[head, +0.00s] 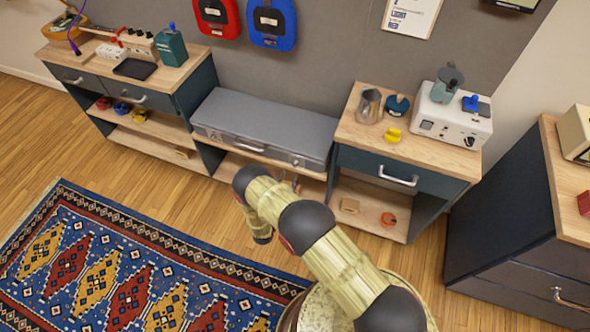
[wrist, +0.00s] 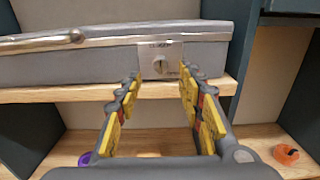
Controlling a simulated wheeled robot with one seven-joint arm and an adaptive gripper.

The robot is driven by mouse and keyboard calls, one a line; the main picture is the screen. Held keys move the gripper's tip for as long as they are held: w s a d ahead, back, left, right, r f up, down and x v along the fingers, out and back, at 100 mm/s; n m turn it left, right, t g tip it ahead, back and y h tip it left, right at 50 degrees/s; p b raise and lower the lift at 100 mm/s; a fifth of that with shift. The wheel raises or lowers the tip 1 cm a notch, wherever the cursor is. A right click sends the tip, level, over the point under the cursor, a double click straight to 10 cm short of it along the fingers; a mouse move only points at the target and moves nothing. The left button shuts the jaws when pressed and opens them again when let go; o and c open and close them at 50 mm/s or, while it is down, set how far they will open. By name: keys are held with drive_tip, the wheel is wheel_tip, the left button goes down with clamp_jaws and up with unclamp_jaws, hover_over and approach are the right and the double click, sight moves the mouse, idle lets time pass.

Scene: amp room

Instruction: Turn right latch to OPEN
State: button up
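A grey case (head: 268,121) lies closed on the low middle shelf between two cabinets. Its right latch (head: 297,161) is a small metal plate near the right end of its front face. In the wrist view, the latch (wrist: 160,63) shows a round knob with a slot that looks roughly upright; the lettering above it is too blurred to read. My gripper (wrist: 160,75) is open and empty, its yellow-padded fingers pointing at the case front, with the latch between and beyond the fingertips. Whether they touch the case cannot be told. In the head view my arm largely hides the gripper.
The case handle (wrist: 60,40) is left of the latch. The wooden shelf edge (wrist: 60,94) runs just below the case. A right cabinet (head: 405,165) stands close beside it, with an orange object (wrist: 286,151) on a lower shelf. A patterned rug (head: 120,270) covers the floor.

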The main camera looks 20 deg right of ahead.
sight(295, 166)
drive_tip(key=b+x, duration=0.1)
drive_tip(key=x, duration=0.5)
drive_tip(key=shift+w+d, duration=0.1)
drive_tip(key=shift+d, duration=0.05)
drive_tip(key=shift+c, duration=0.9)
drive_tip(key=c, duration=0.8)
clamp_jaws()
